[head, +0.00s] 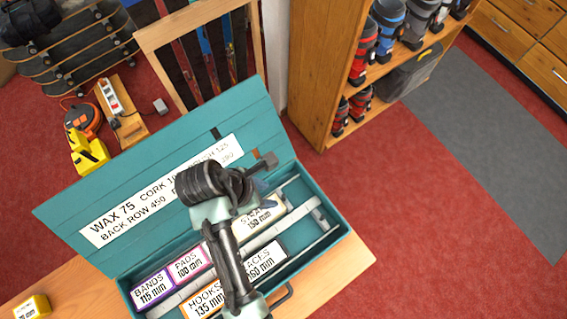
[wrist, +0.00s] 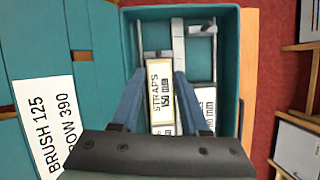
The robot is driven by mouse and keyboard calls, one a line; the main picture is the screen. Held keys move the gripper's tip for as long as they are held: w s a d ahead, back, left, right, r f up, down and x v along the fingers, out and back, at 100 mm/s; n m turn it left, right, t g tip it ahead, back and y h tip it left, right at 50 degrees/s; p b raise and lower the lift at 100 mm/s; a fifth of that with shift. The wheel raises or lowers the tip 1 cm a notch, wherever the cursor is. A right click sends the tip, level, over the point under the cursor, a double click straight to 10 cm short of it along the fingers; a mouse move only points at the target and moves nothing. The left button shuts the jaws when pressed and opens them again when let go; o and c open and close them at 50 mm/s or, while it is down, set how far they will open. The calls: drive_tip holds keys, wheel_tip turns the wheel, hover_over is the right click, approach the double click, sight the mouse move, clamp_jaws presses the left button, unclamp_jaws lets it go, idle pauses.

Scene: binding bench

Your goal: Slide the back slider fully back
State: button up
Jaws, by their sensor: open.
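An open teal box (head: 340,236) on the bench holds labelled cartons in a back and a front row, parted by a long grey bar (head: 292,221). The back row has BANDS (head: 153,286), PADS (head: 189,263) and STRAPS (head: 262,215); STRAPS also shows in the wrist view (wrist: 160,103). Grey metal pieces lie at the right end, one with a knob (wrist: 208,29); I cannot tell which is the back slider. My gripper (wrist: 159,74) is open above the back row, its fingers on either side of STRAPS in the wrist view. Contact is unclear. My arm hides part of both rows.
The raised lid (head: 152,172) stands behind the box, with a lettered white label (head: 160,190). A dark handle (head: 283,296) is on the box front. A yellow carton (head: 33,307) sits on the bench at left. Bare bench (head: 352,262) shows at right.

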sight(283, 196)
drive_tip(key=x, duration=1.1)
drive_tip(key=shift+w+f, duration=0.15)
drive_tip(key=shift+f, duration=0.1)
clamp_jaws()
idle(0.9)
